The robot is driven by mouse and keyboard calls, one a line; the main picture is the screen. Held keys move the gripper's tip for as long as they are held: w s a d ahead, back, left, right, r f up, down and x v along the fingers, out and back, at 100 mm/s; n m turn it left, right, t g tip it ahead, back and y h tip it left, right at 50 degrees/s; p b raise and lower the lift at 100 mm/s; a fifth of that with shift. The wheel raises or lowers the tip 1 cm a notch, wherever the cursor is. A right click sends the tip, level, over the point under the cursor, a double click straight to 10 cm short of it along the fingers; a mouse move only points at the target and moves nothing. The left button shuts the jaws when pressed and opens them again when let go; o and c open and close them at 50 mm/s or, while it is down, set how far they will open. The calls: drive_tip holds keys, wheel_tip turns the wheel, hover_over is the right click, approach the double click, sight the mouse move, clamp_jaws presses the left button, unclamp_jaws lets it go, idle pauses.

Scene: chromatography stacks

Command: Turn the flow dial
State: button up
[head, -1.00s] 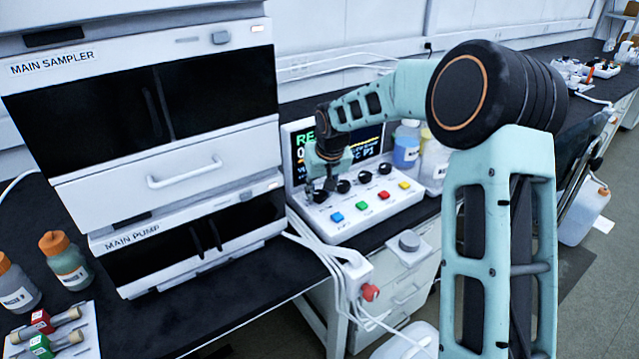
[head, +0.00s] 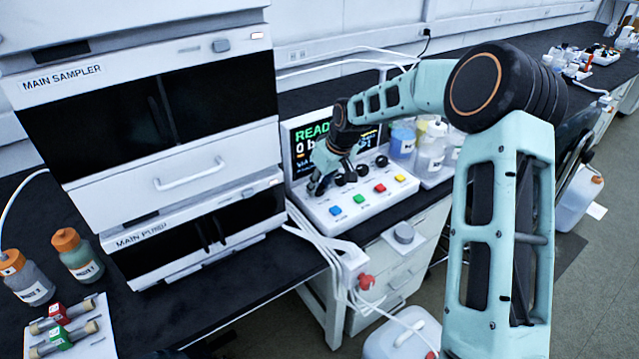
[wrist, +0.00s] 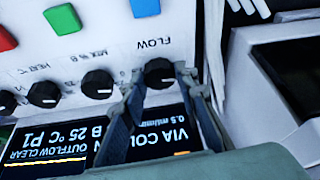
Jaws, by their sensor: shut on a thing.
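The flow dial (wrist: 159,72) is a black knob with a white pointer line, under the printed word FLOW in the wrist view, where the lettering is upside down. My gripper (wrist: 160,82) has one finger on each side of the dial and is shut on it. In the head view my gripper (head: 318,184) reaches down at a tilt to the left end of the dial row on the white control panel (head: 364,219). There it hides the flow dial. The panel's screen (head: 310,140) is partly covered by my arm; green letters and part of a reading show.
More black dials (wrist: 97,84) sit beside the flow dial, with coloured buttons (head: 380,188) in front. The main pump (head: 190,235) stands close on the panel's left. White tubes (head: 310,235) run down past its left corner. Bottles (head: 430,150) stand to the right.

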drive_tip(key=o, duration=1.1)
drive_tip(key=v, duration=1.2)
drive_tip(key=shift+a, duration=0.1)
